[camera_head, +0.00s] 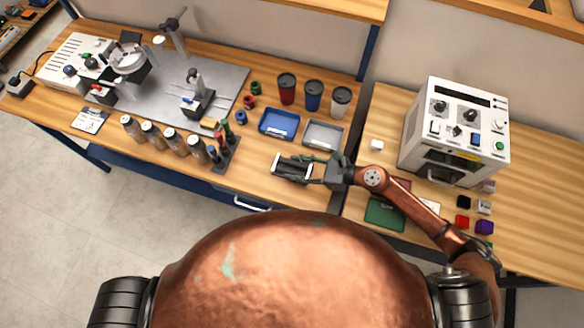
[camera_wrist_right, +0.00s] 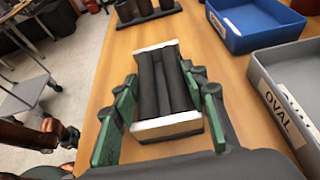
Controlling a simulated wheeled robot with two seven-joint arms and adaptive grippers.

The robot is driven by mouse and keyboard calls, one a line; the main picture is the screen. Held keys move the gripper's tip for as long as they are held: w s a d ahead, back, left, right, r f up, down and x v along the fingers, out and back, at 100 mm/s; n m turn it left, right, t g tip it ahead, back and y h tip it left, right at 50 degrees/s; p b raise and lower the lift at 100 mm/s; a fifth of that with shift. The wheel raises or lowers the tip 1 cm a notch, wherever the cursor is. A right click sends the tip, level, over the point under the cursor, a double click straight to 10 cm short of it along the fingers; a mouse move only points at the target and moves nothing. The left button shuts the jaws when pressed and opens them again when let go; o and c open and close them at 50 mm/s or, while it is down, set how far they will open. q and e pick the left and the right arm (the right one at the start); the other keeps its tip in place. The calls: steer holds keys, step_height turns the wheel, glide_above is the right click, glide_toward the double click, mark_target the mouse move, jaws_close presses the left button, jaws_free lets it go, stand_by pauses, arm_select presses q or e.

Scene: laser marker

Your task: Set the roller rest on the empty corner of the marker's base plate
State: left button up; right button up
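The roller rest (camera_head: 292,168) has dark parallel rollers between two pale end plates. It lies on the wooden bench top near the front edge. In the right wrist view the roller rest (camera_wrist_right: 166,90) sits between the green-padded fingers. My right gripper (camera_head: 290,167) is around it, one finger along each side, and looks open; any contact is hard to make out. The marker's grey base plate (camera_head: 232,76) lies at the left on the same bench, with a column and fixtures on it. Its back right corner looks bare. My left gripper does not show.
A blue tray (camera_head: 279,124) and a grey tray (camera_head: 323,134) labelled OVAL stand just behind. Several steel tumblers (camera_head: 152,134) and a dark rack (camera_head: 226,155) line the front edge. Red, blue and white cups (camera_head: 313,95) stand farther back. A white machine (camera_head: 455,130) is at the right.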

jaws_close()
steer(key=shift+r, duration=0.1)
steer(key=shift+r, duration=0.15)
